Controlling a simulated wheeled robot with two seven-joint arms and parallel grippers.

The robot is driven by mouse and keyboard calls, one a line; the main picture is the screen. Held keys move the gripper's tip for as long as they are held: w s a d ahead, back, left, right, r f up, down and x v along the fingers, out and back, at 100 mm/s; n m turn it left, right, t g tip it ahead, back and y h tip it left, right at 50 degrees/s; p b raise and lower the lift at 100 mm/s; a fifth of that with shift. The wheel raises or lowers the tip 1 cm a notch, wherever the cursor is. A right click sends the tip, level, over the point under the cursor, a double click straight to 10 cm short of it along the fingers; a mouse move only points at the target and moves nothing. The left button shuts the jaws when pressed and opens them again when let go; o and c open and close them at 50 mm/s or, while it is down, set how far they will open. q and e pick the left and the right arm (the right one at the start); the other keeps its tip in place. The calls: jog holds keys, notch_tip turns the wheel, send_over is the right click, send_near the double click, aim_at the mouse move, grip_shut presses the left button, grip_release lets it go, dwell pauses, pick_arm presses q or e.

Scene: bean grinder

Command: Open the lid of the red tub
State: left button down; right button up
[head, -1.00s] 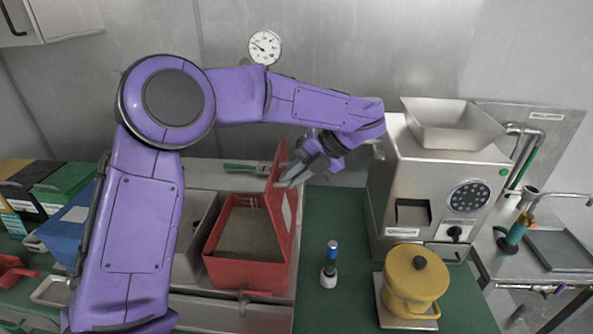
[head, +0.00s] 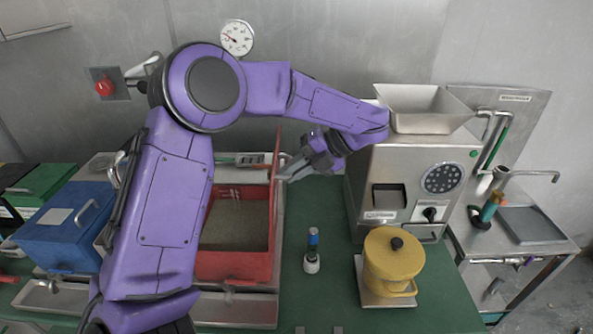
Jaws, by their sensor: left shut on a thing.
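The red tub (head: 235,267) stands on the bench left of centre, with brown grounds or powder inside. Its lid (head: 277,190) stands up, seen nearly edge-on, along the tub's right side, so the tub is open. My left gripper (head: 285,172) is at the upper part of the lid, on its right side, with its fingers shut at the lid's edge. The exact contact is small and partly hidden. My left arm covers the tub's left side. My right gripper does not show.
The grinder (head: 380,215) with its metal hopper stands right of my gripper. A yellow canister (head: 393,262) and a small blue-topped tool (head: 312,250) stand in front. A blue tub (head: 65,230) and a green tub (head: 45,185) are at left. Green bench shows between the red tub and the grinder.

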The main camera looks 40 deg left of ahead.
pick_arm(q)
jog(key=c, duration=1.5)
grip_release()
jog(key=shift+s+a+f, duration=0.1)
jog(key=shift+f, duration=0.25)
jog(key=o, duration=0.3)
jog(key=shift+a, duration=0.15)
jog(key=shift+o, duration=0.2)
jog(key=shift+w+a+f, duration=0.1)
jog(key=shift+w+a, duration=0.2)
jog(key=shift+w, duration=0.05)
jog(key=v, duration=1.1)
jog(key=shift+d, duration=0.15)
jog(key=shift+s, duration=0.15)
jog(key=shift+d, duration=0.1)
